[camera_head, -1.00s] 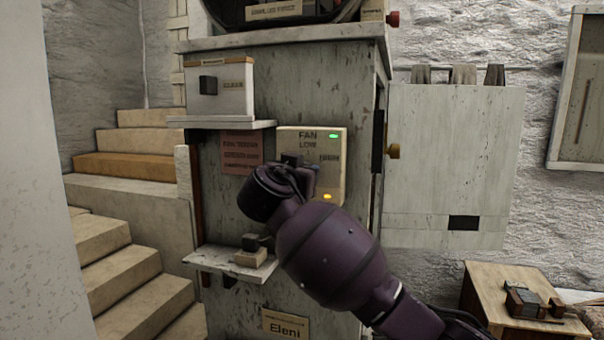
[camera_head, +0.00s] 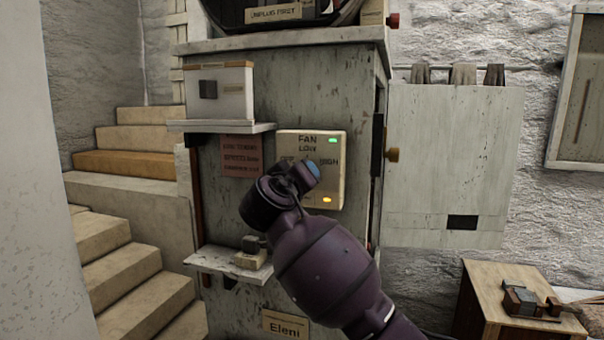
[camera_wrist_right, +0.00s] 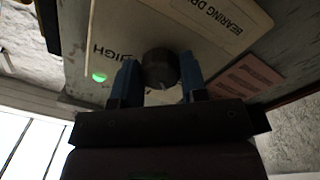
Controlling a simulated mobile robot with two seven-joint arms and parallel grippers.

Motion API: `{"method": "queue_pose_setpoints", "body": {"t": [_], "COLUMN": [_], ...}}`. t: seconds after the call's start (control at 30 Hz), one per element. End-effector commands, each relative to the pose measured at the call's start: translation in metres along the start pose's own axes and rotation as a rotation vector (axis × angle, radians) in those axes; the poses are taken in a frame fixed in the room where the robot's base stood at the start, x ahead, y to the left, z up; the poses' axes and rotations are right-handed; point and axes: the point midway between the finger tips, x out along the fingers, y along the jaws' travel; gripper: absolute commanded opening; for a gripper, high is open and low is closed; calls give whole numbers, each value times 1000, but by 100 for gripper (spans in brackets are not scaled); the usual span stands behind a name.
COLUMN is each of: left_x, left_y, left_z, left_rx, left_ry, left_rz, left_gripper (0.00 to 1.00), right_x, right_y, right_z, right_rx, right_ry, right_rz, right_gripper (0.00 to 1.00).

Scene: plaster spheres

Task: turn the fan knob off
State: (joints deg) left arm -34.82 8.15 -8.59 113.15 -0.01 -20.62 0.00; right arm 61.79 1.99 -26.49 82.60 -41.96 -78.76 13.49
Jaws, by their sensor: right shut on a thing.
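The cream fan panel (camera_head: 330,180) is on the front of the grey cabinet, with FAN, LOW and HIGH lettering, a green light at upper right and an orange light at lower right. The dark round fan knob (camera_wrist_right: 160,68) shows in the right wrist view against the panel. My right gripper (camera_wrist_right: 160,82) has one blue finger on each side of the knob and is shut on it. In the head view my right gripper (camera_head: 308,172) is in front of the panel and hides the knob. The knob's pointer setting cannot be made out. My left gripper is not in view.
A small shelf (camera_head: 225,262) with a switch-like block sticks out below the panel. A box with a dark switch (camera_head: 208,89) stands on a ledge at upper left. A reddish sign (camera_head: 241,156) is left of the panel. A wooden table (camera_head: 490,305) stands at lower right.

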Motion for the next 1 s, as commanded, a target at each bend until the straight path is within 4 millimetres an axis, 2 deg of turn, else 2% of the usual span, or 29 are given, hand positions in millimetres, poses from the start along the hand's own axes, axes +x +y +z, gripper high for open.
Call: {"method": "queue_pose_setpoints", "body": {"t": [0.4,0.97,1.0], "left_x": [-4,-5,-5], "left_y": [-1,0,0], "left_z": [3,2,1], "left_rx": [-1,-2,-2], "left_ry": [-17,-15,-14], "left_rz": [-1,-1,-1], "left_gripper": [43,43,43], "right_x": [0,0,0], "right_y": [0,0,0], "right_z": [0,0,0], "right_rx": [-200,-232,-232], "right_ry": [7,9,9], "right_rz": [-2,-2,-1], "right_gripper": [16,16,43]}}
